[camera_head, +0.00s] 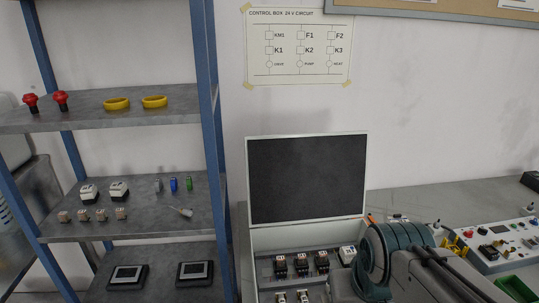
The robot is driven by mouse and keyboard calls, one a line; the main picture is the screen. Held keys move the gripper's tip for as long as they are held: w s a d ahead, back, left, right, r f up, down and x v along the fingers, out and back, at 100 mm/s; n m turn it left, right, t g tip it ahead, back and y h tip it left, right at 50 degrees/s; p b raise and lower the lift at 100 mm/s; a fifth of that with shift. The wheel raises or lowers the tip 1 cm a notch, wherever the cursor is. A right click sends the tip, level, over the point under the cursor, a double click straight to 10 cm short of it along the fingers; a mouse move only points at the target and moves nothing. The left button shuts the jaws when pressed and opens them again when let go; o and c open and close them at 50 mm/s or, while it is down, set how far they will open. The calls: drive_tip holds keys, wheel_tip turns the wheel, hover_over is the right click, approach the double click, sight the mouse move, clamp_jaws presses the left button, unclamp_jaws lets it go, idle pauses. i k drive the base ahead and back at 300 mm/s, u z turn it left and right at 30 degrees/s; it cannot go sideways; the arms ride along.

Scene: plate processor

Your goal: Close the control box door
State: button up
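The control box (260,243) sits on the bench in the lower middle, its lower part cut off by the frame edge. Its door (307,178) is open, a dark panel with a white frame standing nearly upright at the back of the box. Inside, dark relays (301,263) and a white module (347,255) sit in a row, with smaller parts below them. My arm crosses the lower right and hides the right part of the box. My gripper is not in view.
A blue-post shelf (208,60) with small parts stands at the left, close to the box. A control panel (490,243) with knobs and a green bin (518,289) are at the right. A circuit chart (299,48) is on the wall above the door.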

sight(292, 179)
drive_tip(key=u, duration=2.55)
drive_tip(key=i, duration=1.75)
drive_tip(key=z, duration=3)
